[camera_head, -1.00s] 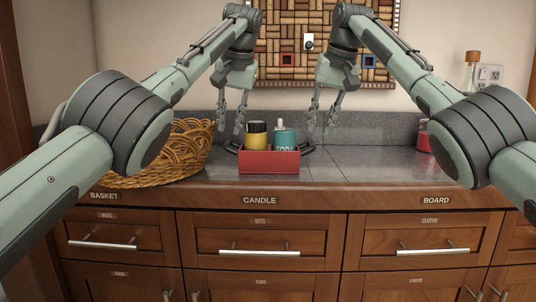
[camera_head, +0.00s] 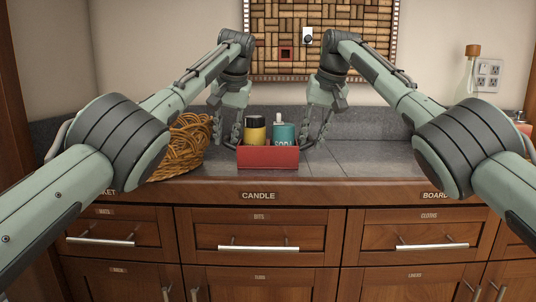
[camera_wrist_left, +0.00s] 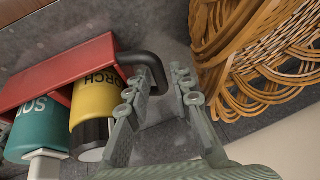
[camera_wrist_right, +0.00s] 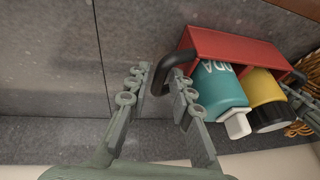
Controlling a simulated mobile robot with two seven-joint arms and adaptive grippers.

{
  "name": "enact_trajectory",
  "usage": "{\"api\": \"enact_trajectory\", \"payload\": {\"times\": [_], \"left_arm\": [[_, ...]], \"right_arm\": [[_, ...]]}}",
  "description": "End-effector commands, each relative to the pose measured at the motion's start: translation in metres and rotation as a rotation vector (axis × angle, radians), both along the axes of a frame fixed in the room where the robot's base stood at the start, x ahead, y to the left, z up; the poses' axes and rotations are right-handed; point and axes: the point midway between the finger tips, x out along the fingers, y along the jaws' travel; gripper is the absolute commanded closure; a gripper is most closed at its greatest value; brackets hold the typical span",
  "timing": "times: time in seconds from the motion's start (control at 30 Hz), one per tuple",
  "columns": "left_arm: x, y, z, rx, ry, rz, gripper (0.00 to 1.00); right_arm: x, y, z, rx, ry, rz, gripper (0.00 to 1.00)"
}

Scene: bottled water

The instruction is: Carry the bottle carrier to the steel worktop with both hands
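The bottle carrier, a red box (camera_head: 268,158) with dark side handles, sits on the grey tiled counter (camera_head: 345,165). It holds a yellow bottle (camera_head: 255,134) with a black cap and a teal bottle (camera_head: 284,135) marked SODA with a pale cap. My left gripper (camera_head: 227,138) is open at the left handle, which shows between its fingers in the left wrist view (camera_wrist_left: 152,66). My right gripper (camera_head: 317,138) is open at the right handle, which lies between its fingers in the right wrist view (camera_wrist_right: 164,72). I see no steel worktop.
A wicker basket (camera_head: 186,146) stands just left of the carrier, close to my left gripper. A clear bottle with a cork (camera_head: 467,78) stands at the far right. A cork board (camera_head: 290,45) hangs behind. Wooden drawers (camera_head: 258,232) lie below. The counter right of the carrier is clear.

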Motion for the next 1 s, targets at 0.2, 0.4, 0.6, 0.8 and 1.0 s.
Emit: {"api": "enact_trajectory", "payload": {"times": [0.2, 0.4, 0.6, 0.8, 1.0], "left_arm": [[0.0051, 0.0026, -0.0123, 0.001, 0.0, -0.001, 0.78], [0.0052, 0.0027, -0.0128, 0.001, 0.0, -0.001, 0.78], [0.0052, 0.0027, -0.0126, 0.001, 0.0, -0.001, 0.95], [0.0051, 0.0027, -0.0124, 0.0, 0.0, -0.001, 1.0], [0.0052, 0.0026, -0.0122, 0.0, 0.0, -0.001, 1.0]], "right_arm": [[0.0051, 0.0021, -0.0121, -0.001, -0.001, -0.001, 0.78], [0.0053, 0.0023, -0.0125, 0.0, -0.001, 0.0, 0.78], [0.0053, 0.0023, -0.0123, 0.0, -0.001, 0.0, 0.95], [0.0053, 0.0023, -0.0121, 0.0, -0.001, 0.0, 1.0], [0.0052, 0.0022, -0.012, 0.0, -0.002, 0.0, 1.0]]}}
